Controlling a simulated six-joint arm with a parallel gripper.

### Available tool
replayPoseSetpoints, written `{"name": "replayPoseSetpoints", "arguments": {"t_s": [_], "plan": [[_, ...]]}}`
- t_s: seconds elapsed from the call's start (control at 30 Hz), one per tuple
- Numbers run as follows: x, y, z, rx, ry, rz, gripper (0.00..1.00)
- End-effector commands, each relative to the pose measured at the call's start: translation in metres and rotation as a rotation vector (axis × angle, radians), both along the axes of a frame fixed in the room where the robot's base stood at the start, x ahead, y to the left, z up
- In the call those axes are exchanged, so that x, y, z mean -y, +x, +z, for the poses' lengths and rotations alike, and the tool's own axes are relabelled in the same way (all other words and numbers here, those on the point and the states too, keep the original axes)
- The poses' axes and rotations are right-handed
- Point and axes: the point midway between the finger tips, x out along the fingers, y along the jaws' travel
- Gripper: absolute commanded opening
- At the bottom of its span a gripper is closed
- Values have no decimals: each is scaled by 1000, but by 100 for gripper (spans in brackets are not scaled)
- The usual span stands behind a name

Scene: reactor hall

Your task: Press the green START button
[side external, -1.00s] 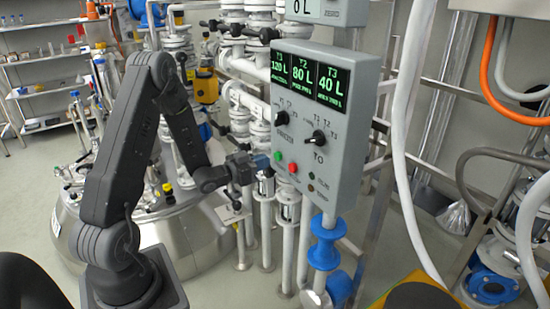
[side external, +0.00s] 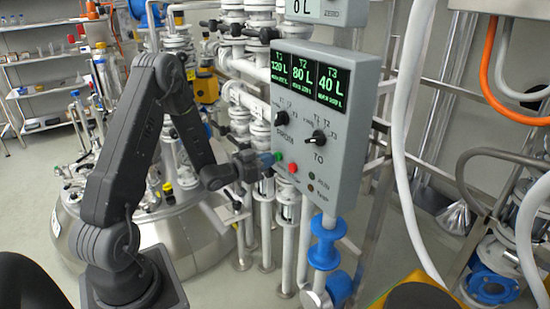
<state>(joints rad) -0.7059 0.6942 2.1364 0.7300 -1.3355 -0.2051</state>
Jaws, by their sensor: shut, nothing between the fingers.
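The grey control box (side external: 340,165) stands right of centre with three green-lit displays, two black knobs, a green button and a red button. The green START button (side external: 278,156) is at the lower left of its face, partly covered by my gripper. My gripper (side external: 268,161) is shut and empty, its tip at the green button. I cannot tell whether it touches or presses the button. The red button (side external: 293,168) sits just right of it.
A white hose (side external: 400,150) hangs to the right of the box. White pipes (side external: 285,240) and a blue-fitted pipe (side external: 325,245) stand below it. A steel vessel (side external: 185,245) is behind my arm. A black knob (side external: 319,137) sits above the buttons.

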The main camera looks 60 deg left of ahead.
Motion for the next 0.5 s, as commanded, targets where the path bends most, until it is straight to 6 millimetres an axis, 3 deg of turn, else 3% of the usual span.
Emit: {"name": "replayPoseSetpoints", "arguments": {"t_s": [0.33, 0.5], "plan": [[0, 10, 0, 1, 1, -1, 0], [0, 5, 0, -1, -1, 1, 0]]}}
